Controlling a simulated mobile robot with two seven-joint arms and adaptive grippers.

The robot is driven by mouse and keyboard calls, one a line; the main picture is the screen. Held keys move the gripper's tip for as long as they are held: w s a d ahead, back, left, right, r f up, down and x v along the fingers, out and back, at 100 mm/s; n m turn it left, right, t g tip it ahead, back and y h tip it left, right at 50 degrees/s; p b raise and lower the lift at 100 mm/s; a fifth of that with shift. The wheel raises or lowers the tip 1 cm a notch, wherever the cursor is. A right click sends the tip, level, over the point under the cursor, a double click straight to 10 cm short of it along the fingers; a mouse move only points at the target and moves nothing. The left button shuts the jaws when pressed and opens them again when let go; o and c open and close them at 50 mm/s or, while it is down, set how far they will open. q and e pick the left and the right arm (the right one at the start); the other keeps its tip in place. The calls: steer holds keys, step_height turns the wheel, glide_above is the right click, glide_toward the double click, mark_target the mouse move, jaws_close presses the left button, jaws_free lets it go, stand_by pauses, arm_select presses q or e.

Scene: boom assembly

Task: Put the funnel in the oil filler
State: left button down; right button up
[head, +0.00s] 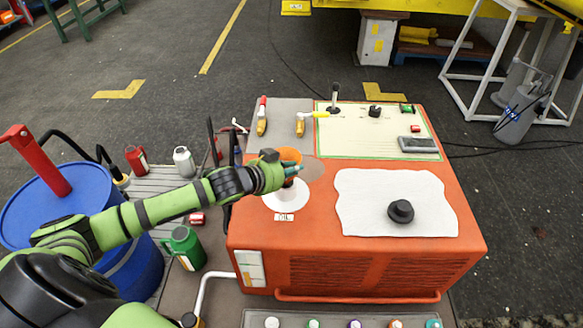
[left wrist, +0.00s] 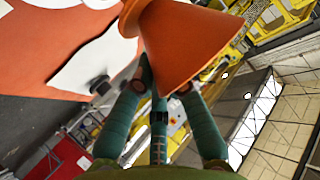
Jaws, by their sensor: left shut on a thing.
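An orange funnel (head: 289,154) is in my left gripper (head: 290,170), above the left part of the orange machine. In the left wrist view the funnel (left wrist: 190,42) fills the top middle, and the teal fingers of the left gripper (left wrist: 160,85) are shut on it. The oil filler (head: 285,198) shows as a white ring on the machine top, with a label in front of it. The gripper and funnel are over its far side. The filler's opening is partly hidden, and I cannot tell whether the funnel touches it. My right gripper is not in view.
A black cap (head: 400,211) lies on a white cloth (head: 350,200) to the right. Levers and tools stand at the back of the machine (head: 360,270). A blue drum (head: 60,205), a green jug (head: 184,248) and small bottles are at the left.

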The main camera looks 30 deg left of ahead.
arm_select(q)
steer(key=shift+f, duration=0.55)
steer(key=c, duration=1.2)
jaws_free()
steer(key=shift+c, duration=0.2)
steer(key=shift+r, duration=0.15)
steer(key=shift+r, duration=0.35)
steer(key=v, duration=1.2)
steer(key=shift+r, duration=0.2)
steer(key=shift+a, duration=0.15)
